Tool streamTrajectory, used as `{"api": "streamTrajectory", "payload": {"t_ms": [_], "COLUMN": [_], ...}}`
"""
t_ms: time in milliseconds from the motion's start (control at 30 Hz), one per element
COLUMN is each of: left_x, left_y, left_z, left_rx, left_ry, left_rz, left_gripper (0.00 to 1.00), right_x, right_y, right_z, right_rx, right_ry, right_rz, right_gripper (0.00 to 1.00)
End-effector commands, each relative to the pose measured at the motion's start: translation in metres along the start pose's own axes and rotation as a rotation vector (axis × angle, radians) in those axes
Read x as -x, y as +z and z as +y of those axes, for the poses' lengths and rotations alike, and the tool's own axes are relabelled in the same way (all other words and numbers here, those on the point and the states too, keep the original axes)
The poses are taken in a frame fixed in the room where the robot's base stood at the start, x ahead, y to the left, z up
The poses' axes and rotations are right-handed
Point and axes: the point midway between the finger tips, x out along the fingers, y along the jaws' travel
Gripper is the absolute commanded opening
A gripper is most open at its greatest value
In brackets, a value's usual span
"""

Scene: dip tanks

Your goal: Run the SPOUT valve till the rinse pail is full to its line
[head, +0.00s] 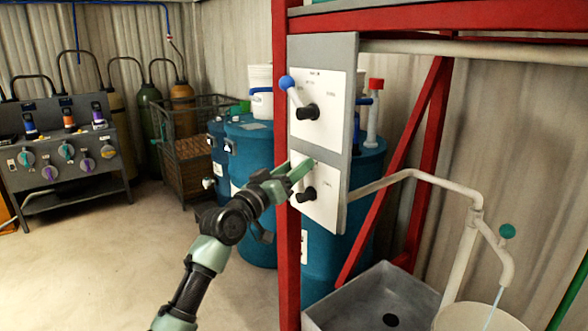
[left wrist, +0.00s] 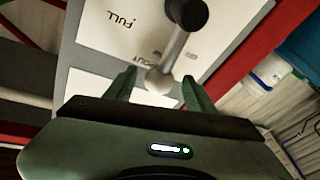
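The lower valve (head: 307,194) sits on a white plate of the grey panel, with a black hub. In the left wrist view its lever ends in a pale ball knob (left wrist: 159,80), beside a partly hidden label ending in "OUT"; "FULL" is printed nearby. My left gripper (left wrist: 160,82) is open, its fingers on either side of the knob with gaps showing. It also shows at the lower plate in the head view (head: 300,170). A thin stream falls from the spout pipe (head: 487,232) into a pale pail (head: 462,318). The pail is cut off below; its line and water level are hidden.
An upper valve with a blue-knobbed lever (head: 288,83) is above on the same panel. A red post (head: 286,255) stands beside my left arm. A grey basin (head: 372,300) with a dark drain is left of the pail. Blue drums (head: 252,150) stand behind. Open floor lies at left.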

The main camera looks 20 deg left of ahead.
Motion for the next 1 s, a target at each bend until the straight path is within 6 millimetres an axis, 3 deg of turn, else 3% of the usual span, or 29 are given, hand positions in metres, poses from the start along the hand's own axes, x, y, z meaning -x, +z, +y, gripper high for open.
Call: {"api": "streamTrajectory", "payload": {"t_ms": [167,600,1000], "left_x": [0.010,0.073,0.078], "left_y": [0.001,0.001,0.000], "left_z": [-0.001,-0.001,0.000], "left_rx": [-0.002,-0.001,0.000], "left_ry": [0.000,0.000,0.000], "left_rz": [0.001,0.000,0.000], "left_gripper": [0.55,0.55,0.55], "right_x": [-0.002,-0.013,-0.013], "right_y": [0.000,0.002,0.002], "right_z": [0.000,0.000,-0.001], "right_rx": [0.000,0.000,0.000], "right_ry": [0.000,0.000,0.000], "right_rz": [0.000,0.000,0.000], "right_gripper": [0.00,0.00,0.00]}}
